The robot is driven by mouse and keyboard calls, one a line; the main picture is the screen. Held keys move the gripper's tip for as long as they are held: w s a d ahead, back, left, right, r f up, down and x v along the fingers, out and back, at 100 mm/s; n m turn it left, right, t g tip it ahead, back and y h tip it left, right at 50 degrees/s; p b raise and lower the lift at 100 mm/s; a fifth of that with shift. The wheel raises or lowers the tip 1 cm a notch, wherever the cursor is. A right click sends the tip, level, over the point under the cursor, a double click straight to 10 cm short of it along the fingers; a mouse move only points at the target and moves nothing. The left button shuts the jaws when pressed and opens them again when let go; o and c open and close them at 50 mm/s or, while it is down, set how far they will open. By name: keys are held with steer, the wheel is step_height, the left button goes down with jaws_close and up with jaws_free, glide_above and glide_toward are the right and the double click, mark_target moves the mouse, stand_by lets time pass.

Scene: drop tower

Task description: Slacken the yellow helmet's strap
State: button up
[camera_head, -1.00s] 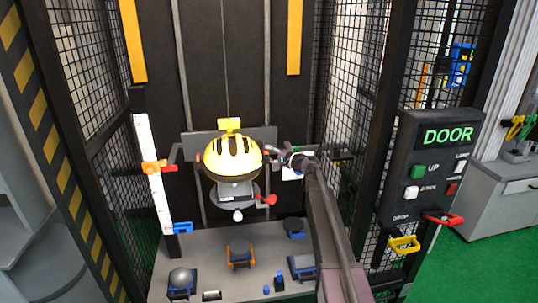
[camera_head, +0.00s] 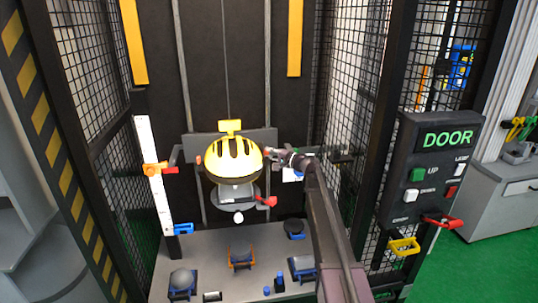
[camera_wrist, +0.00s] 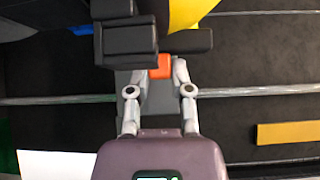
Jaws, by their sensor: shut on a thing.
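The yellow helmet (camera_head: 232,160) with dark vents sits on a grey headform in the middle of the drop tower. Its yellow edge also shows at the top of the wrist view (camera_wrist: 195,10). My gripper (camera_head: 272,155) reaches in from the right and is at the helmet's right side. In the wrist view an orange piece (camera_wrist: 160,66) lies between the fingers, and the gripper appears shut on it. I cannot make out the strap itself.
A red-handled lever (camera_head: 266,202) stands out below the helmet on the right. A white rail (camera_head: 153,190) with an orange clamp (camera_head: 155,169) is on the left. Several small items stand on the grey base (camera_head: 215,246). The door panel (camera_head: 430,165) and mesh are on the right.

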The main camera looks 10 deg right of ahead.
step_height(320, 180, up, 3)
steer(key=shift+p, duration=1.15)
steer(key=o, duration=0.7)
steer(key=shift+d, duration=0.1)
steer(key=v, duration=0.7)
steer(key=shift+d+f, duration=0.2)
steer(key=shift+d, duration=0.15)
steer(key=shift+s, duration=0.15)
